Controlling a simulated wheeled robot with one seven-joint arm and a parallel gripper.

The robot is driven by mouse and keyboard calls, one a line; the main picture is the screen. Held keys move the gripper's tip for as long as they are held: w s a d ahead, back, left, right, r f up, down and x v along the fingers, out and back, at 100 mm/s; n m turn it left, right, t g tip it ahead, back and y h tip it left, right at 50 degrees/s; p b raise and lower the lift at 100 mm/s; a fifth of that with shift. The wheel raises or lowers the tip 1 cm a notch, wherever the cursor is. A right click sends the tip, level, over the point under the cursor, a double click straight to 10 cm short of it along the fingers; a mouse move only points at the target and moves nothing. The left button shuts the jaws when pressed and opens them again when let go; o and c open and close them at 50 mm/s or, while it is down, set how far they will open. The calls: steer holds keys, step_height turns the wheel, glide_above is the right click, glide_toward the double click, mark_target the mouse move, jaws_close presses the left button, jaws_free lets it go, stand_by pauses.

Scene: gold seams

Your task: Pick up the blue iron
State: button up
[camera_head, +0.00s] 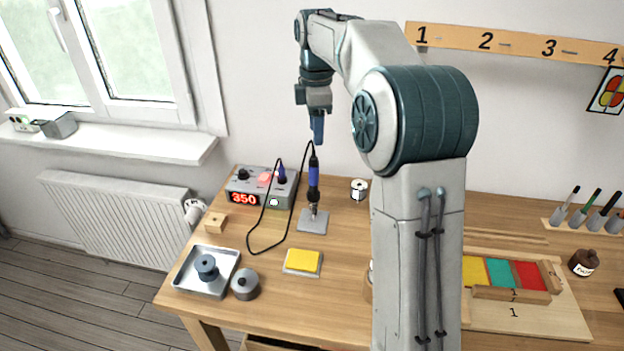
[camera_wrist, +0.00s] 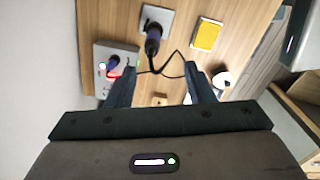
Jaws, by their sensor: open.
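The blue iron (camera_head: 314,175) stands upright in a holder on a grey base plate (camera_head: 313,221), its handle blue and black. A black cord loops from it towards the grey station box (camera_head: 240,183) with a red 350 display. In the wrist view the iron (camera_wrist: 153,40) shows from above, beyond the fingertips. My gripper (camera_head: 318,135) hangs above the iron in the head view, apart from it. In the wrist view my gripper (camera_wrist: 161,72) has its two fingers spread, with nothing between them; part of the cord shows beneath.
A yellow sponge (camera_head: 303,261) lies in front of the iron. A metal tray (camera_head: 222,280) with a blue-grey spool, a round grey tin (camera_head: 245,287) and a wooden block (camera_head: 215,222) are to the left. A white spool (camera_head: 359,188) stands right of the iron. A window sill (camera_head: 120,145) juts out at left.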

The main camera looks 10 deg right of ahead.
mark_target(314, 172)
steer(key=shift+w+f+n, duration=0.15)
steer(key=shift+w+n, duration=0.15)
steer(key=shift+w, duration=0.2)
steer(key=shift+w+d+f, duration=0.1)
steer(key=shift+f, duration=0.15)
step_height(314, 172, down, 8)
steer(key=shift+r, duration=0.1)
steer(key=shift+w+a+f+p, duration=0.1)
steer(key=shift+f+p, duration=0.1)
steer(key=shift+f, duration=1.2)
steer(key=shift+w+a+f+p, duration=0.1)
steer(key=shift+f+p, duration=0.05)
steer(key=shift+f, duration=1.2)
jaws_close()
